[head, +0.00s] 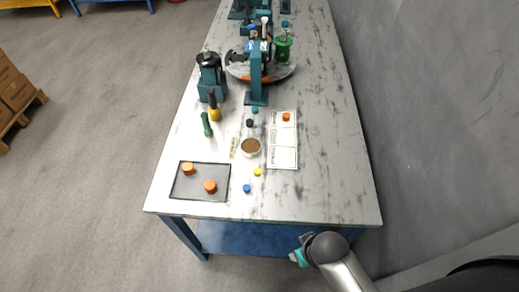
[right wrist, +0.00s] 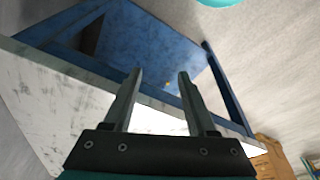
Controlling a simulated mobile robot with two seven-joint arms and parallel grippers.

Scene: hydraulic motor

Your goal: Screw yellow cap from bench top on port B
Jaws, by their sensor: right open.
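A small yellow cap (head: 257,172) lies on the bench top (head: 330,190) near its front, right of the dark tray. The hydraulic motor (head: 258,60) seems to be the assembly on a round plate towards the far end; port B is too small to make out. My right gripper (head: 298,252) is in front of the bench's front edge, low and right of centre, away from the cap. In the right wrist view its two fingers (right wrist: 158,95) are apart with nothing between them. My left gripper is not in view.
A dark tray (head: 200,195) holds two orange caps. The bench's right side is clear. A blue lower shelf (head: 240,238) sits beneath.

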